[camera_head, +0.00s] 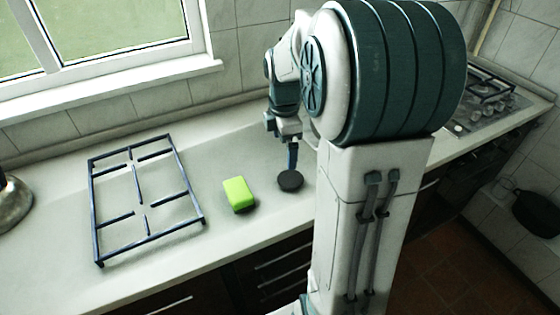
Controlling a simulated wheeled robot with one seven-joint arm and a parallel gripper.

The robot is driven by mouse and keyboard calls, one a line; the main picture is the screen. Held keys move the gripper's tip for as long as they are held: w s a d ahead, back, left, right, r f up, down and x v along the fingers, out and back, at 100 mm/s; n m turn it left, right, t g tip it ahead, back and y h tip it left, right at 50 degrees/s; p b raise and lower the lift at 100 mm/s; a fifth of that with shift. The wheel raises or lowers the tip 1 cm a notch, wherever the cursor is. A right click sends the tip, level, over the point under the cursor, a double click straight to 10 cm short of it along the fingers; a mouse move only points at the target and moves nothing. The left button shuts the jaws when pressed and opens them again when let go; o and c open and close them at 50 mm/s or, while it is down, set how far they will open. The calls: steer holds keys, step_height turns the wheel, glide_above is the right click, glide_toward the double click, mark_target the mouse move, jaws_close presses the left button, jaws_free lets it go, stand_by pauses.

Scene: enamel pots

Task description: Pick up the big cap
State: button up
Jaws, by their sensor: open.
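A round black disc, the likely big cap (290,181), lies flat on the light countertop, to the right of a green sponge. My gripper (292,160) points down just above the cap's far side. Its finger shows as a dark vertical shape close to the cap; I cannot tell whether it touches. The gripper is open and holds nothing that I can see. My arm hides the counter to the right of the cap.
A green sponge (239,195) lies left of the cap. A dark metal burner grate (146,196) lies further left. A shiny metal pot (12,202) stands at the left edge. A stove (480,105) is at the back right. The counter's front edge is near the cap.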

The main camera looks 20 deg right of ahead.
steer(key=w+d+f+n, duration=0.1)
steer(key=w+d+n, duration=0.2)
steer(key=n+p, duration=0.1)
glide_above(290, 178)
steer(key=shift+g, duration=0.3)
steer(key=f, duration=0.8)
steer(key=shift+w+d+f, duration=0.25)
steer(key=shift+w+f, duration=0.05)
steer(key=shift+f, duration=0.1)
steer(key=f, duration=0.2)
steer(key=f+p, duration=0.1)
steer(key=f, duration=0.1)
steer(key=shift+s+a, duration=0.25)
steer(key=shift+s, duration=0.1)
steer(key=shift+f, duration=0.65)
steer(key=c, duration=1.2)
